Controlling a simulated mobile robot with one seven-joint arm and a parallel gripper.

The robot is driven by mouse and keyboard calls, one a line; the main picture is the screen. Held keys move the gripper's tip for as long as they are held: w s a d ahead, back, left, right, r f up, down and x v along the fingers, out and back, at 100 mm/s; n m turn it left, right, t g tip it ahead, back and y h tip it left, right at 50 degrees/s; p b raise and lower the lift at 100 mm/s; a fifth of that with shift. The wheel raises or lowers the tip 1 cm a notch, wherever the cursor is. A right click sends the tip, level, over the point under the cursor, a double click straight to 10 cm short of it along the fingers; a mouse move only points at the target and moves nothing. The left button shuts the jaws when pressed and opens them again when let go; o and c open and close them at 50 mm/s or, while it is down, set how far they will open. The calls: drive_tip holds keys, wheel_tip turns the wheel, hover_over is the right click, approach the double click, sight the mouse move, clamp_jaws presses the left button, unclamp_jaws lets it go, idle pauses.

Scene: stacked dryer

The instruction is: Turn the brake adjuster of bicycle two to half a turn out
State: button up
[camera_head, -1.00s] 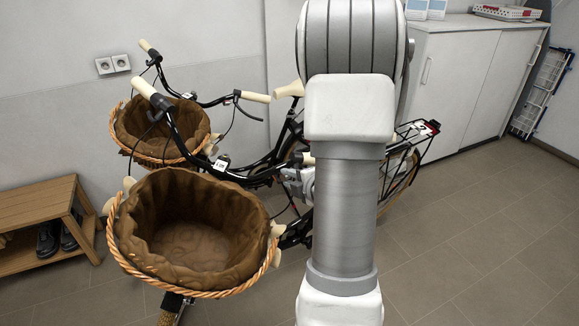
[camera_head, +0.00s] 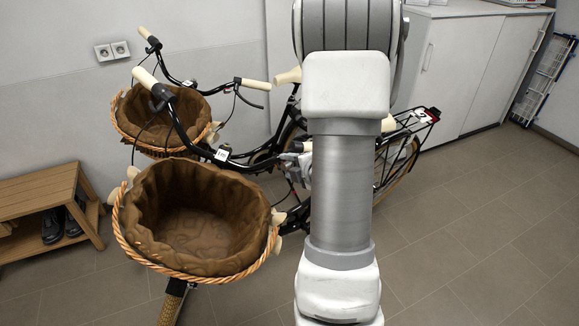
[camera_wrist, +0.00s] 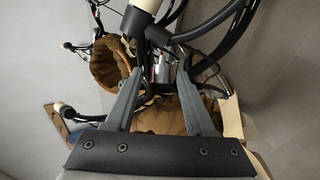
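Two black bicycles with wicker front baskets stand one behind the other in the head view. The nearer bicycle has a brown-lined basket (camera_head: 195,220), a cream-gripped handlebar and a small white tag (camera_head: 222,154), whose lettering I cannot read surely. The farther bicycle's basket (camera_head: 165,118) is behind it. I cannot tell which is bicycle two. In the wrist view, my gripper (camera_wrist: 163,76) has its two fingers apart, close to the handlebar. A silvery part (camera_wrist: 160,68) shows between or beyond the fingertips; I cannot tell whether it is the brake adjuster or is touched. A cream grip (camera_wrist: 146,5) is above.
A wooden bench (camera_head: 50,205) with dark shoes stands at the left by the wall. White cabinets (camera_head: 465,75) are at the back right, with a folded rack (camera_head: 545,78) beside them. Cables and handlebar tubes crowd my gripper. The tiled floor at right is clear.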

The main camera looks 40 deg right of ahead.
drive_tip(key=shift+s, duration=0.15)
drive_tip(key=b+v, duration=0.3)
drive_tip(key=v, duration=1.4)
drive_tip(key=shift+r, duration=0.2)
drive_tip(key=shift+a, duration=0.1)
